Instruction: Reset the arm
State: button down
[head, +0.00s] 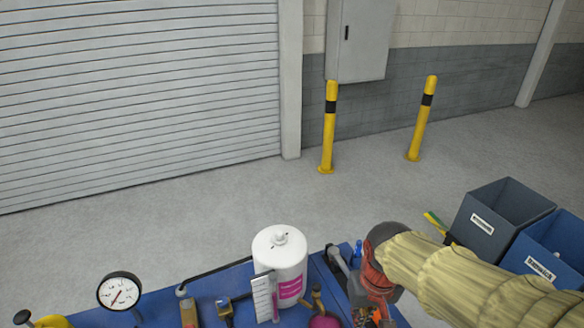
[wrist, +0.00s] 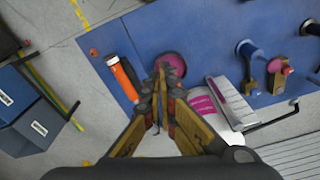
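My arm, in a tan sleeve, reaches in from the right of the head view over a blue bench (head: 215,284). My gripper (head: 380,316) points down at the bench's right part, its tips partly cut off by the lower edge. In the wrist view my gripper (wrist: 161,76) has its two fingers converging until the tips appear to meet. I see nothing held between them. Below the tips, a magenta round piece (wrist: 173,62) lies on the blue bench, and an orange cylinder (wrist: 124,82) lies to the left.
A white canister (head: 280,262) with a magenta label stands left of my gripper. A pressure gauge (head: 120,290) stands farther left. A grey bin (head: 500,216) and a blue bin (head: 553,250) are at the right. Yellow bollards (head: 328,128) stand behind, with clear floor between.

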jog(key=s+d+f+t+b, duration=0.1)
jog(key=s+d+t+b, duration=0.3)
jog(key=s+b, duration=0.3)
jog(key=b, duration=0.4)
jog(key=shift+f+m+t, duration=0.25)
jog(key=shift+m+t, duration=0.05)
jog(key=shift+m, duration=0.1)
jog(key=shift+a, duration=0.2)
